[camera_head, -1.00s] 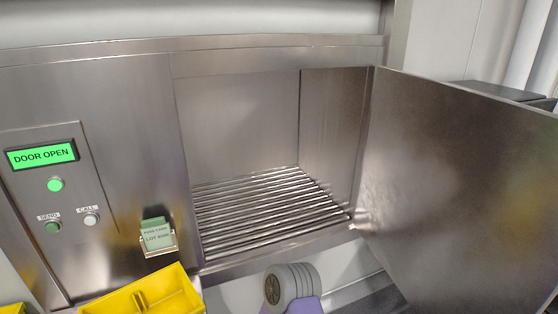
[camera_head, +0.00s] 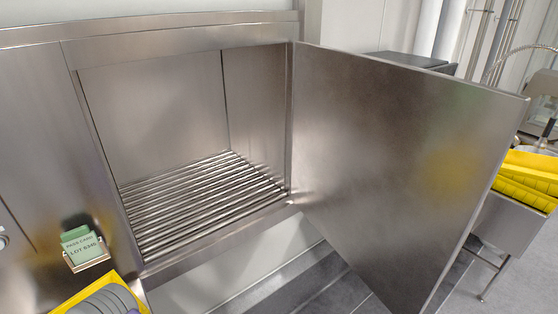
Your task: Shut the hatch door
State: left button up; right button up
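The hatch door (camera_head: 400,160) is a flat brushed-steel panel. It stands wide open, swung out to the right of the opening from its right-hand edge. Neither of my grippers shows.
A green pass card (camera_head: 84,250) sits in a holder on the steel front, left of the opening. A yellow bin (camera_head: 72,304) is below it. At the far right, yellow trays (camera_head: 528,180) stand on a steel stand behind the door. Grey floor shows below.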

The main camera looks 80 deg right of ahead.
aim_at(395, 164)
jog(key=u, duration=0.3)
jog(key=k, duration=2.65)
jog(key=z, duration=1.85)
jog(key=i, duration=0.95)
jog(key=u, duration=0.45)
jog(key=k, duration=0.6)
jog(key=z, duration=0.05)
